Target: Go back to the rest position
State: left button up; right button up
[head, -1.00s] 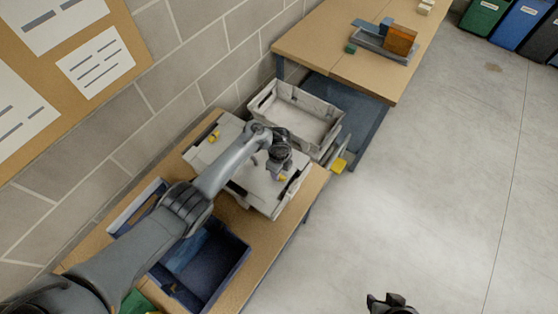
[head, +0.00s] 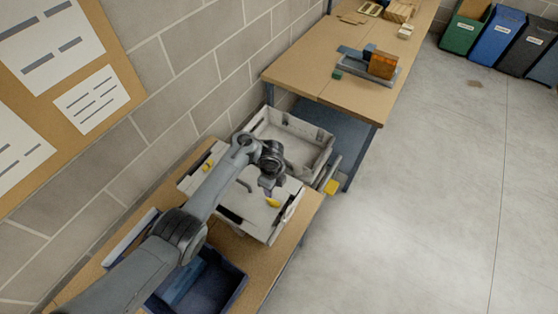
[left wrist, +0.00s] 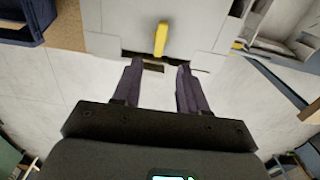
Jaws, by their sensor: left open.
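My left gripper (head: 267,190) hangs over the front part of a white box (head: 258,226) on the near wooden table. In the left wrist view its two dark fingers (left wrist: 157,72) are spread apart with nothing between them. A yellow piece (head: 272,203) at the white box shows just beside the fingertips. It also shows in the left wrist view as a yellow bar (left wrist: 161,38), beyond the fingertips and apart from them. My left arm reaches in from the lower left and hides part of the box. My right gripper is out of view.
A dark blue crate (head: 236,276) stands on the near table, beside my left arm. An open grey crate (head: 322,158) lies behind the white box. A block wall (head: 160,60) runs close along the left. The floor (head: 430,210) to the right is clear.

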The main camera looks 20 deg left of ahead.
pick_arm(q)
jog(key=s+f+n+t+p, duration=0.2)
jog(key=s+n, duration=0.7)
jog(key=s, duration=0.4)
jog(key=s+a+r+n, duration=0.2)
jog(key=s+r+n, duration=0.2)
jog(key=s, duration=0.5)
jog(key=s+a+r+n+t, duration=0.1)
jog(key=s+a+r+n, duration=0.1)
jog(key=s+r+n, duration=0.3)
jog(key=s+r, duration=0.3)
jog(key=shift+s+a+r+t, duration=0.2)
jog(key=shift+s+a+t, duration=0.1)
jog(key=shift+s, duration=0.1)
jog(key=shift+d, duration=0.1)
